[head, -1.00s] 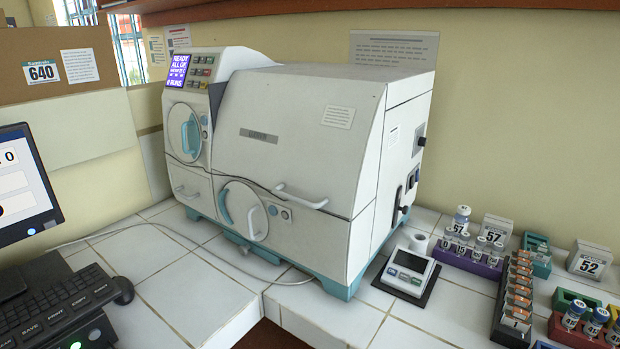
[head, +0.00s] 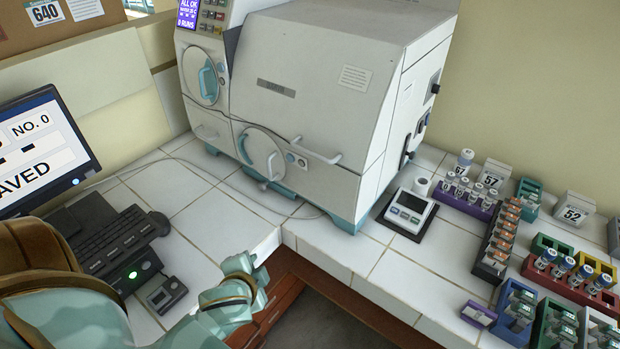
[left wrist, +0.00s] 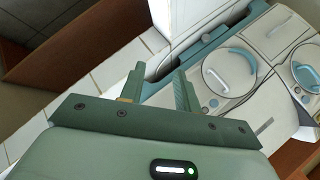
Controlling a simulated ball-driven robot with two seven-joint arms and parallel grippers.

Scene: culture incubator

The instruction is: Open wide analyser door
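The white analyser (head: 310,85) stands on the tiled counter. Its wide front panel carries a white bar handle (head: 318,156) low on the right and looks shut. A small round door (head: 201,80) with a teal handle is at upper left, and a larger round door (head: 262,152) is below. Both round doors look shut and also show at the right of the left wrist view. My left gripper (left wrist: 157,84) has its two fingers apart with nothing between them. In the head view it (head: 250,270) is in front of the counter, apart from the analyser. My right gripper is not in view.
A monitor (head: 40,150), keyboard (head: 115,240) and mouse stand at left near my arm. A small device (head: 408,213) sits right of the analyser. Vial racks (head: 497,240) fill the right counter. The tiles before the analyser are mostly clear apart from a cable.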

